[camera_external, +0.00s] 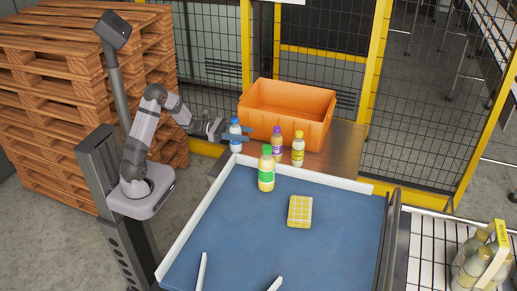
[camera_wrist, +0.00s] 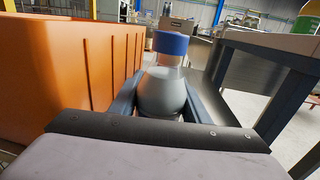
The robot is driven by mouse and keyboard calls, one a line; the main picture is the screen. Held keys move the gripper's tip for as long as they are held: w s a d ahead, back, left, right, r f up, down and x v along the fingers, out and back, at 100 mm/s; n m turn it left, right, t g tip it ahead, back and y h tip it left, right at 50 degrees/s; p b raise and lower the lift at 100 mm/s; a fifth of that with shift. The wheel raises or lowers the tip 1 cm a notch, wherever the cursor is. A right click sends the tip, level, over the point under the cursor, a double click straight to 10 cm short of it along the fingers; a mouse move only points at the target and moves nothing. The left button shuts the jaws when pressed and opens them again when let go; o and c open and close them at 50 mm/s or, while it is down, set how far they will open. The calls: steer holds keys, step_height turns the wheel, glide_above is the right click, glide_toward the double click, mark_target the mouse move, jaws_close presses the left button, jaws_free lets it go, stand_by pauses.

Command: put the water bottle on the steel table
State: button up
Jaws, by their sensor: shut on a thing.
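The water bottle (camera_external: 235,144), clear with a blue cap, stands upright between the fingers of my gripper (camera_external: 236,133). It also fills the middle of the wrist view (camera_wrist: 162,88), with one dark blue finger on each side. My gripper (camera_wrist: 162,100) is shut on its body. The steel table (camera_external: 345,147) is a brownish metal top behind the blue conveyor. The bottle is at the left end of this table, left of the orange crate. I cannot tell whether its base touches the tabletop; its lower part is hidden in the wrist view.
The orange crate (camera_external: 287,113) stands on the table close beside the bottle. A purple-capped bottle (camera_external: 277,141) and a yellow-capped bottle (camera_external: 298,149) stand before it. A green-labelled bottle (camera_external: 266,170) and a yellow packet (camera_external: 300,211) are on the blue conveyor (camera_external: 240,235). The table's right part is clear.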

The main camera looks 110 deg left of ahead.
steer(key=o, duration=1.3)
steer(key=shift+f, duration=0.1)
steer(key=shift+c, duration=0.2)
steer(key=s+d+b, duration=0.1)
steer(key=s+b, duration=0.1)
steer(key=s, duration=1)
steer(key=shift+d, duration=0.2)
